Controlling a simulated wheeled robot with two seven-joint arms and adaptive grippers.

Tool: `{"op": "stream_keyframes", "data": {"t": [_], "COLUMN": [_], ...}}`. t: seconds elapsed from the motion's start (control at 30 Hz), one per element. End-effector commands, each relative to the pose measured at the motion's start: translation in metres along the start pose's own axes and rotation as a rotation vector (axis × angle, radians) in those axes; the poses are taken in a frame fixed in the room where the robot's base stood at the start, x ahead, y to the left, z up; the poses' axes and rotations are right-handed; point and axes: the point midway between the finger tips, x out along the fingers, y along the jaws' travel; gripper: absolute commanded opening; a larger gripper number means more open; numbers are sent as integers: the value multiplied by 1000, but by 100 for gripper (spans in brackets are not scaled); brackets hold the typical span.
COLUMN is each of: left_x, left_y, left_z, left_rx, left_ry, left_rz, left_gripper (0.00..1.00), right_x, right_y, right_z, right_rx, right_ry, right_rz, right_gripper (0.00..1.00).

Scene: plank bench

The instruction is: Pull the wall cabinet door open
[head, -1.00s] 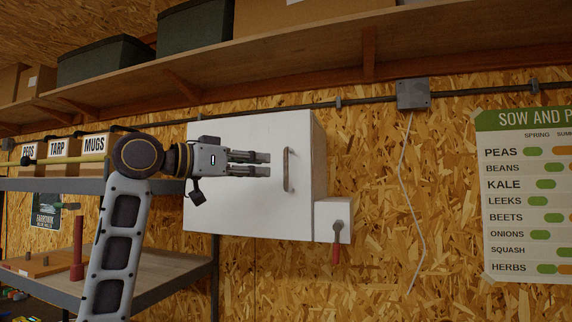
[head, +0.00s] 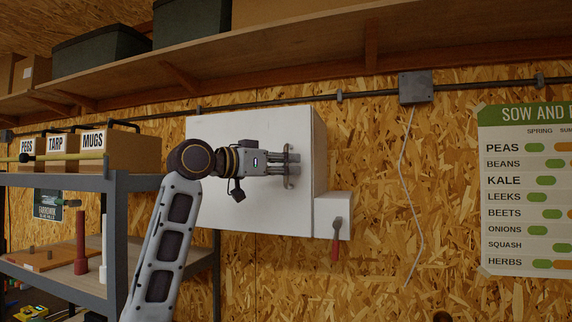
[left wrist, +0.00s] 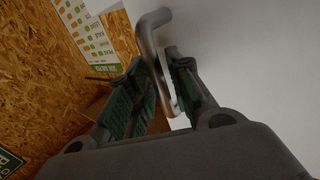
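The white wall cabinet (head: 225,205) hangs on the chipboard wall, and its door looks closed. A metal bar handle (head: 289,182) stands upright near the door's right edge. My left gripper (head: 295,163) points right, in front of the door, with its fingertips at the handle. In the left wrist view, the handle (left wrist: 152,30) runs between the two fingers, which are apart with a gap at the bar; I cannot tell if either finger touches it. The fingers hide the handle's middle in the head view. My right gripper is not in view.
A small white box (head: 341,204) with a red-handled lever (head: 336,242) adjoins the cabinet's lower right. A wooden shelf (head: 300,66) runs above. A metal rack (head: 118,215) with bins stands at left. The wall right of the cabinet carries a cable and a planting chart (head: 530,190).

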Motion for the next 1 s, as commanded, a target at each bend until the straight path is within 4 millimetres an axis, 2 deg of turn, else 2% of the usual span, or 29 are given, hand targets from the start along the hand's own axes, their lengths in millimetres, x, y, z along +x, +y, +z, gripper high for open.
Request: {"op": "stream_keyframes", "data": {"t": [0.1, 0.3, 0.77, 1.0], "left_x": [0, 0, -4, -21], "left_y": [0, 0, 2, 10], "left_z": [0, 0, 0, 0], "left_rx": [0, 0, 0, 3], "left_ry": [0, 0, 1, 3], "left_rz": [0, 0, 3, 19], "left_gripper": [21, 0, 0, 0], "right_x": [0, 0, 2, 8], "right_y": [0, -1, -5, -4], "right_z": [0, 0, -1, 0], "right_rx": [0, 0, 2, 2], "right_ry": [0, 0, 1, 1], "right_rz": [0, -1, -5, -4], "right_gripper": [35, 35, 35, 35]}}
